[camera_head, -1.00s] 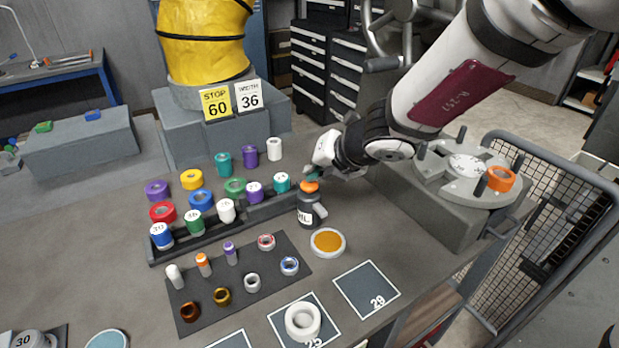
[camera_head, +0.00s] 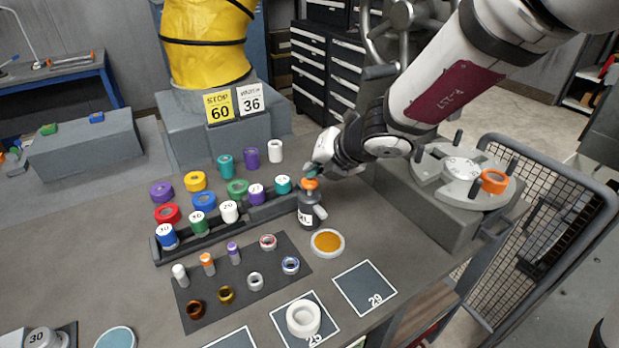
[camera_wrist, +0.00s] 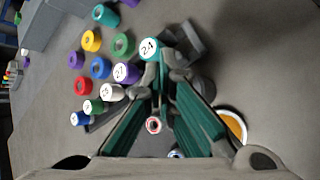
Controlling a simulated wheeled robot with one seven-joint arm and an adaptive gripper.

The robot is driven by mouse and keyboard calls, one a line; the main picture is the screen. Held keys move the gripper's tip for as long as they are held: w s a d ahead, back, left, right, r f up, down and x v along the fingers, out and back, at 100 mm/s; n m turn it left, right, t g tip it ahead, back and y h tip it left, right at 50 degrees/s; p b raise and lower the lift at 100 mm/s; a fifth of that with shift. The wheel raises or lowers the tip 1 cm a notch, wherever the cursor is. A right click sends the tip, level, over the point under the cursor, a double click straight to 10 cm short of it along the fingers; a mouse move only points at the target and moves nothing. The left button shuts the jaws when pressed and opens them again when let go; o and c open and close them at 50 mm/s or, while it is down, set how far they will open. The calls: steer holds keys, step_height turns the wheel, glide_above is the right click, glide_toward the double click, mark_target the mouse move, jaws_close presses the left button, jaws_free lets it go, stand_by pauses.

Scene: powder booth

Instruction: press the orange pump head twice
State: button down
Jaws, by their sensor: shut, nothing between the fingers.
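The orange pump head (camera_head: 310,184) tops a dark grey bottle (camera_head: 308,214) that stands upright on the bench, right of the grey rack. My gripper (camera_head: 313,170) is shut and empty, with its teal fingertips right over the pump head. Whether they touch it or hang just above it I cannot tell. In the wrist view my gripper (camera_wrist: 160,66) shows its teal fingers closed together at the tips. The pump head is hidden there behind the fingers.
A grey rack (camera_head: 187,250) with numbered rolls stands left of the bottle. An orange-topped round dish (camera_head: 327,242) lies in front of it. A dark mat (camera_head: 238,283) holds small rolls. A round fixture with pegs (camera_head: 462,172) stands at right.

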steer(key=shift+r+p, duration=0.6)
step_height(320, 180, up, 3)
steer(key=p, duration=0.3)
steer(key=shift+s+f+p, duration=0.1)
steer(key=shift+p, duration=0.25)
step_height(320, 180, up, 2)
steer(key=p, duration=0.3)
steer(key=shift+p, duration=0.35)
stand_by(0.4)
